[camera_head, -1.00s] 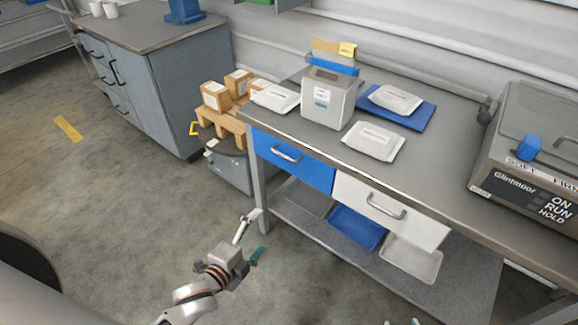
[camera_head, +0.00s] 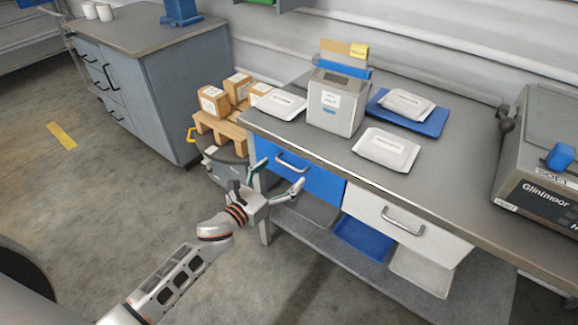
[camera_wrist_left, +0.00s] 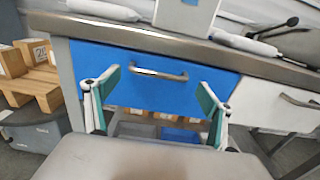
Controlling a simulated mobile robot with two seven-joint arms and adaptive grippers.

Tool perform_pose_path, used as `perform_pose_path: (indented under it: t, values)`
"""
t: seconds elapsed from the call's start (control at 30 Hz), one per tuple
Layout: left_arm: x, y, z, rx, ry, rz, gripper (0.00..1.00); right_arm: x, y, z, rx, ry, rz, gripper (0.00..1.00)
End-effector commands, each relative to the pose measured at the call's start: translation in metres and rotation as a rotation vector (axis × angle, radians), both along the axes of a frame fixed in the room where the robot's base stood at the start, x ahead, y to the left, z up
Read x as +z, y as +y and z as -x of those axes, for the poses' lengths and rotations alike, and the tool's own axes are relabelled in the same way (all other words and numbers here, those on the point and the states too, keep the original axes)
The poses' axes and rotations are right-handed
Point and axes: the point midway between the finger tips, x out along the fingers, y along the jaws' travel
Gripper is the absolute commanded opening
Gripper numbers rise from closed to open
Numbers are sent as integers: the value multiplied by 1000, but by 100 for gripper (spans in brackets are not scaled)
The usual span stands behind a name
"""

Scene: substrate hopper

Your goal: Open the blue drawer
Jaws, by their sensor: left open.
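The blue drawer (camera_head: 318,181) sits under the left part of the grey bench top and looks closed. Its metal bar handle (camera_head: 292,163) shows on the front, and also in the left wrist view (camera_wrist_left: 158,73). My left gripper (camera_head: 279,178) is open and empty in front of the drawer. In the left wrist view its two fingers (camera_wrist_left: 157,92) are spread to either side of the handle, with the handle a little beyond and slightly above the tips. I see no contact. My right gripper is not in view.
A white drawer (camera_head: 370,213) with its own handle is right of the blue one. Below is a shelf with trays (camera_head: 362,236). Left of the bench stand boxes on a small pallet (camera_head: 222,128). White packs (camera_head: 386,149) and a hopper (camera_head: 336,101) stand on top.

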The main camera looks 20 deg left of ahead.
Motion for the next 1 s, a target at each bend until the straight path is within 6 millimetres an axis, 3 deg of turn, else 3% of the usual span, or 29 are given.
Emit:
perform_pose_path:
  t: [0.1,0.3,0.63,0.8,1.0]
  values:
    - [1,-7,-18,1,0,4,83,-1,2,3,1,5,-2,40]
    - [0,-13,-35,1,1,3,83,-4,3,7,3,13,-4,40]
    - [-1,-14,-37,1,3,3,83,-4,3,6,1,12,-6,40]
    - [-1,-14,-37,0,3,4,38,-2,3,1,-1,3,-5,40]
    - [-1,-12,-36,0,3,4,38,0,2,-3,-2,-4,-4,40]
